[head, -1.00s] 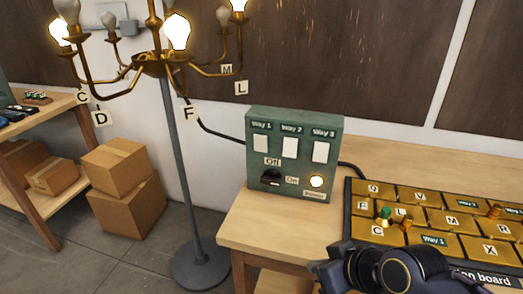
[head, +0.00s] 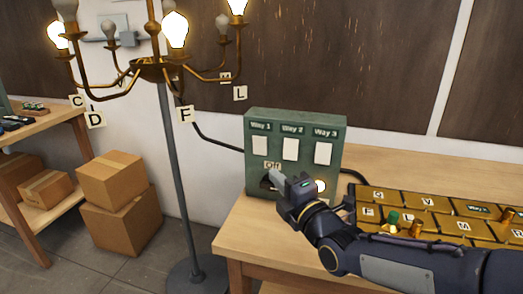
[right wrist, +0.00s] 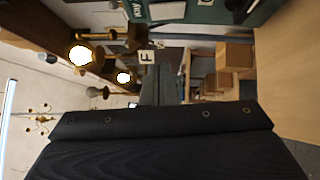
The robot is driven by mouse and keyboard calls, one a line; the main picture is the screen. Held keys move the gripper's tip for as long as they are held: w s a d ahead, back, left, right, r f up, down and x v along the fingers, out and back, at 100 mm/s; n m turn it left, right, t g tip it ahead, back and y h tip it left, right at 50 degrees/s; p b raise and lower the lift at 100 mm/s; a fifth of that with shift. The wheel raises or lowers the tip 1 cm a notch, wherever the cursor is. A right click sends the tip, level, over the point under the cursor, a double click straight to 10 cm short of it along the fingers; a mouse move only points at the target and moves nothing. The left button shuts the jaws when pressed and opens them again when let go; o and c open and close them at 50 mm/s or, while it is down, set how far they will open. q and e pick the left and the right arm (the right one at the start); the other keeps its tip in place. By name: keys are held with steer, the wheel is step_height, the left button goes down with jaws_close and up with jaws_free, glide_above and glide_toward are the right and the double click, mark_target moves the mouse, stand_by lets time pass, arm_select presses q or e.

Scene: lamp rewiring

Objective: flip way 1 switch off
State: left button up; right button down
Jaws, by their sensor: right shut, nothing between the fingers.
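The green switch box (head: 248,170) stands on the wooden table against the wall. Its white Way 1 switch (head: 259,146) is at the upper left of its face, below the "Way 1" label; I cannot tell its position. Way 2 (head: 290,149) and Way 3 (head: 323,153) switches sit beside it. My right gripper (head: 277,179) is shut and empty in front of the box's lower part, below the Way 1 and Way 2 switches. It partly hides the black Off/On knob (head: 265,183) and the glowing round light (head: 320,186). I cannot tell whether it touches the box. My left gripper is out of view.
A chandelier lamp (head: 150,69) with several lit bulbs and letter tags stands left of the table on a grey pole (head: 176,170). A brass-plated board (head: 390,196) lies right of the box, partly behind my right arm. Cardboard boxes (head: 112,180) are at the left.

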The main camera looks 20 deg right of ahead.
steer(key=shift+w, duration=0.1)
steer(key=p, duration=0.2)
glide_toward(255, 141)
steer(key=w+a, duration=0.2)
steer(key=a, duration=0.1)
steer(key=w, duration=0.1)
steer(key=w+d, duration=0.1)
steer(key=w+p, duration=0.1)
steer(key=shift+w+d+r, duration=0.2)
steer(key=shift+w+d, duration=0.15)
steer(key=shift+w, duration=0.05)
steer(key=shift+w+d+r+m, duration=0.1)
steer(key=shift+w+r+m, duration=0.1)
steer(key=shift+m, duration=0.1)
steer(key=shift+f, duration=0.1)
